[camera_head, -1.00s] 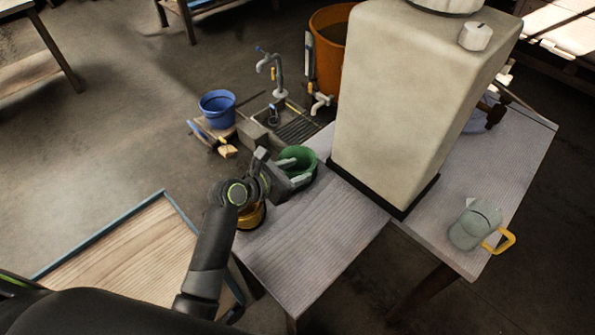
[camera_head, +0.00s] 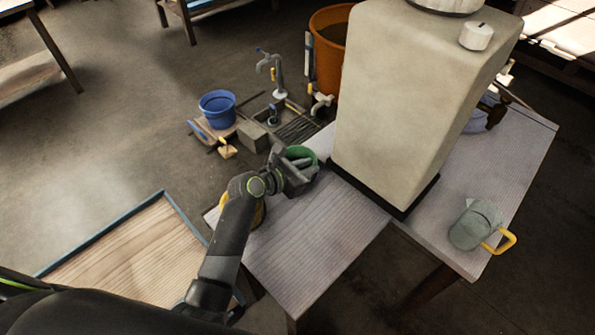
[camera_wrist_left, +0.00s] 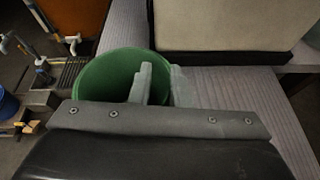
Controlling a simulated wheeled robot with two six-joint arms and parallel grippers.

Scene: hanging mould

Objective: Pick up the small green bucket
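The small green bucket (camera_head: 301,153) stands at the far left corner of the grey table, mostly covered by my left gripper in the head view. In the left wrist view the bucket (camera_wrist_left: 98,77) is open at the top and looks empty. My left gripper (camera_wrist_left: 161,70) straddles its right wall, one pale finger inside the bucket and the other outside. A narrow gap shows between the fingertips; whether they press on the wall cannot be told. My right gripper is not in view.
A large beige block (camera_head: 395,100) stands close right of the bucket. A yellow container (camera_head: 259,214) is half hidden behind my left arm. A grey jug (camera_head: 475,225) with a yellow handle is at the right. A blue bucket (camera_head: 217,109) is on the floor. The front tabletop (camera_head: 310,235) is clear.

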